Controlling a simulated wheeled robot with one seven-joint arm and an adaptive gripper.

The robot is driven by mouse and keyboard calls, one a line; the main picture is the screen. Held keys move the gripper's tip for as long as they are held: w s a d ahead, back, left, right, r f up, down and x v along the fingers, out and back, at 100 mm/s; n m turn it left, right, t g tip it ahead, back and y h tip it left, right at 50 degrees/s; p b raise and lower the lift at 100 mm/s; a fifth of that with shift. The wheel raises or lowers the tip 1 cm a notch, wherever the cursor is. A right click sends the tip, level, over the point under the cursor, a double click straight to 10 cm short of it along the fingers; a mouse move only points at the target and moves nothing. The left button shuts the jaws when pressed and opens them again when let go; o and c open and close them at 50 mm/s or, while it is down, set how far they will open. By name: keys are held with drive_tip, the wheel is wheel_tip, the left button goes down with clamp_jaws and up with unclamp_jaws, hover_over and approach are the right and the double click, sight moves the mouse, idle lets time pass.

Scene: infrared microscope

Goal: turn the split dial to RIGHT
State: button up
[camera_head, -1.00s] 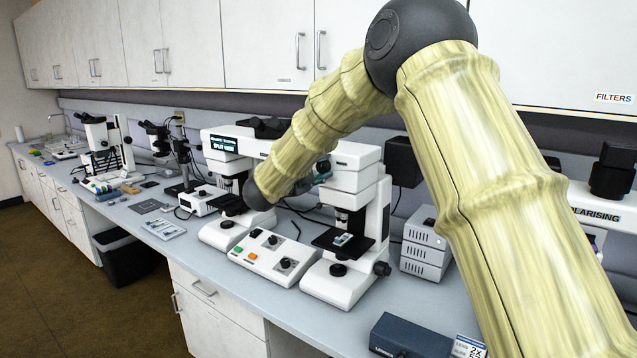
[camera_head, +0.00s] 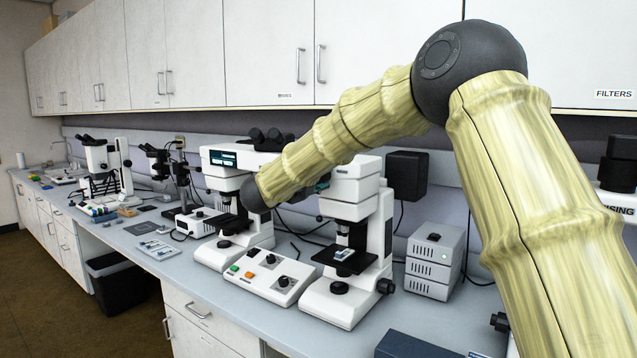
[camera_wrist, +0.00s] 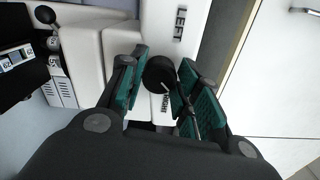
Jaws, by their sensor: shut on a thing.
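The split dial (camera_wrist: 159,74) is a round black knob on a white housing in the wrist view. The label LEFT (camera_wrist: 180,26) stands above it there, and a second label, partly covered and apparently RIGHT, lies just below it. My gripper (camera_wrist: 163,62) is shut on the dial, with one green-padded finger on each side. I cannot tell which label the dial points to. In the head view, the comparison microscope (camera_head: 350,212) stands on the bench with its screen (camera_head: 222,159) lit; the text is too small to read. My forearm hides the dial there.
A control box (camera_head: 268,276) with coloured buttons sits between the microscope's two stands. A grey stacked unit (camera_head: 433,262) and a black box (camera_head: 406,176) are at the right. Wall cabinets (camera_head: 262,55) hang above. A dark blue box (camera_head: 415,345) lies at the front edge.

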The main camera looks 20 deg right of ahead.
idle(0.3)
drive_tip(key=o, duration=1)
drive_tip(key=shift+o, duration=0.2)
drive_tip(key=shift+a, duration=0.1)
drive_tip(key=v, duration=1.2)
drive_tip(key=shift+f, duration=0.1)
